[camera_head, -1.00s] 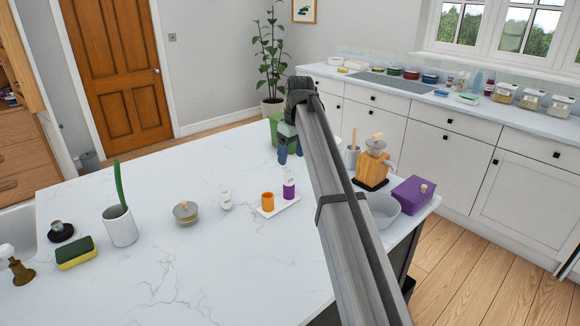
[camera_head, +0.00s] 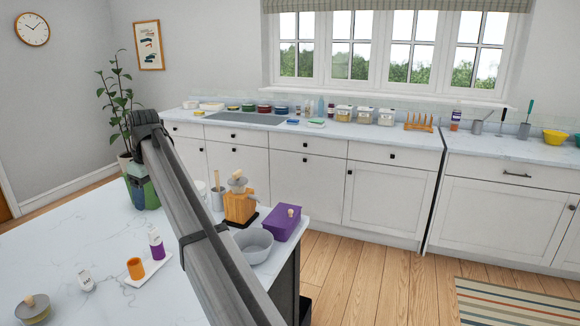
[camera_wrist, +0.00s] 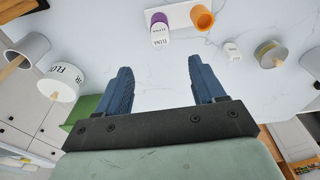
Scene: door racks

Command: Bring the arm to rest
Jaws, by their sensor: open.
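My gripper shows in the wrist view (camera_wrist: 160,78) with its two blue fingers spread apart and nothing between them. In the head view my arm reaches over the left part of the white marble counter (camera_head: 75,245). The gripper end there is small and partly hidden by the arm, close to a green container (camera_head: 150,194). In the wrist view, a white and purple bottle (camera_wrist: 160,30) and an orange cup (camera_wrist: 202,18) lie beyond the fingertips, apart from them.
A white tray (camera_head: 151,271) holds the bottle and cup. A purple box (camera_head: 283,223), grey bowl (camera_head: 254,246) and wooden grinder (camera_head: 239,207) stand near the counter's right edge. Wooden floor (camera_head: 345,265) is clear beyond.

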